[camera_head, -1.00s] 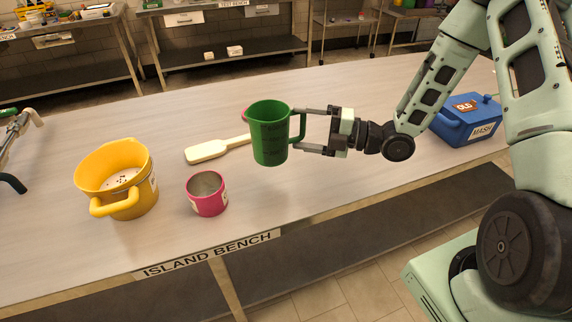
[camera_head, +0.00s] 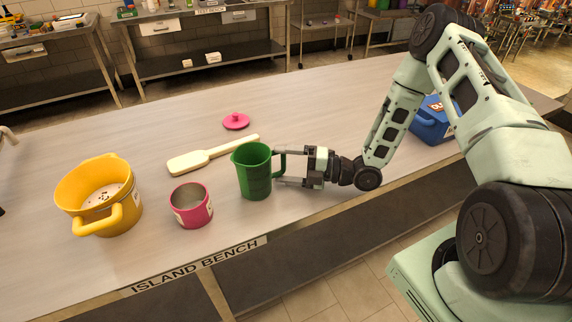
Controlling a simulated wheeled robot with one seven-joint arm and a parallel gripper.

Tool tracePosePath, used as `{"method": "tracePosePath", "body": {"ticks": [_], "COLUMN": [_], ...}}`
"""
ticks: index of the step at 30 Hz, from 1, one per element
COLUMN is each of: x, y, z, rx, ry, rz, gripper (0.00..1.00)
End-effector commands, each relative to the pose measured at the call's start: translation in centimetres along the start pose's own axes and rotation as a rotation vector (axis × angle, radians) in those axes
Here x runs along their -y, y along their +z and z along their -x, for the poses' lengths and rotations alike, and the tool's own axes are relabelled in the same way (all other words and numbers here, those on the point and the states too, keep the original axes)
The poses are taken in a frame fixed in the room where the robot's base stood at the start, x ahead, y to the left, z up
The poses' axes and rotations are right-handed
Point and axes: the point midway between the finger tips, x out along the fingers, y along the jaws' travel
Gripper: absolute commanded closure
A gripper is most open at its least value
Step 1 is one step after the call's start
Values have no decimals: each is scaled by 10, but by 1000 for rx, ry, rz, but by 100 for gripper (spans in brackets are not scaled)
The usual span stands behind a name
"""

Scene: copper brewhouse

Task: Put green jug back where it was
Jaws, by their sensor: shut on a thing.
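The green jug (camera_head: 255,172) is upright near the front of the island bench (camera_head: 330,120), just right of the pink pot. My gripper (camera_head: 281,166) reaches it from the right and is shut on its handle side. The jug's base looks at or very close to the bench top; I cannot tell whether it touches.
A pink pot (camera_head: 191,206) stands left of the jug, and a yellow strainer pot (camera_head: 99,195) farther left. A cream paddle (camera_head: 205,157) and a pink lid (camera_head: 236,121) lie behind. A blue box (camera_head: 432,122) sits behind my arm. The bench's back is clear.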

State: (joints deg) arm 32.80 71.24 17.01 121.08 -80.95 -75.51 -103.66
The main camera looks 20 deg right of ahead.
Motion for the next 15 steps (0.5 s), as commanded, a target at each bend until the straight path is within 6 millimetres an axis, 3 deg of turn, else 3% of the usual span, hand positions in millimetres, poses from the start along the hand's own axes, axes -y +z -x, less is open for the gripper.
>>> {"method": "tracePosePath", "body": {"ticks": [5,6,8,15], "x": [4,4,3,1], "y": [0,0,0,0], "z": [0,0,0,0], "rx": [0,0,0,0], "ry": [1,0,0,0], "rz": [0,0,0,-1], "gripper": [51,12,0,0]}}
